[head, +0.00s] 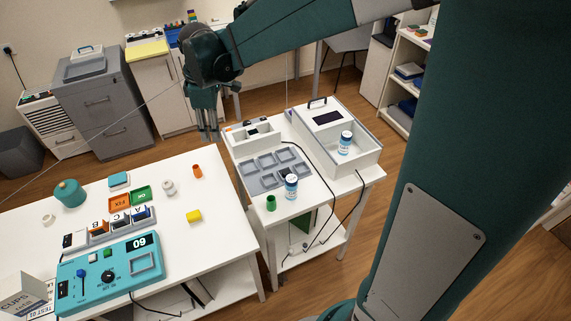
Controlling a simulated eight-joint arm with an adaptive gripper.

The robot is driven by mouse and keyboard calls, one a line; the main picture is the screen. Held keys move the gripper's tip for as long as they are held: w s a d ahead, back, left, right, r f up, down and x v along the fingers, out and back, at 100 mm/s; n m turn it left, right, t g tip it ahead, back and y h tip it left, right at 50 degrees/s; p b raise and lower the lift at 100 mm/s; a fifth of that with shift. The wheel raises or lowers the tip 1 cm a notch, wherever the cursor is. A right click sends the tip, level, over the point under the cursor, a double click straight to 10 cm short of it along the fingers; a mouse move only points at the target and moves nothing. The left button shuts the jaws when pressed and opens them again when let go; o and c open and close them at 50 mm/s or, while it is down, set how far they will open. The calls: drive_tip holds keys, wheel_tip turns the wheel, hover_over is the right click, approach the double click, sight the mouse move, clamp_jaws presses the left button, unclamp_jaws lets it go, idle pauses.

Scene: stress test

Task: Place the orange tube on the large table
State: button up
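A small orange tube (197,171) stands on the large white table (225,234), near its back right part. My gripper (209,136) hangs pointing down, and in the picture it shows above the tube and slightly to the right, near the gap between the two tables. Its fingers look close together, but I cannot tell whether they are open or shut. I see nothing clearly held between them.
A smaller white table (372,175) on the right holds a grey tray (268,181), a white box device (363,163), pill bottles and a green tube (271,203). The large table carries a teal device (108,272), a teal pot (69,193) and a yellow block (194,216).

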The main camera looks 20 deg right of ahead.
drive_tip(key=s+d+r+m+t, duration=0.1)
drive_tip(key=s+d+r+m, duration=0.2)
drive_tip(key=s, duration=0.3)
drive_tip(key=s+d+r+m+t, duration=0.1)
drive_tip(key=s+d+r+m, duration=0.25)
drive_tip(key=s, duration=0.35)
drive_tip(key=s+d+f+m+t, duration=0.1)
drive_tip(key=s+d+m, duration=0.2)
drive_tip(key=s, duration=0.4)
drive_tip(key=s+d+m+t, duration=0.2)
drive_tip(key=s+m, duration=0.2)
drive_tip(key=s, duration=0.4)
drive_tip(key=shift+d+f, duration=0.35)
drive_tip(key=shift+d, duration=0.05)
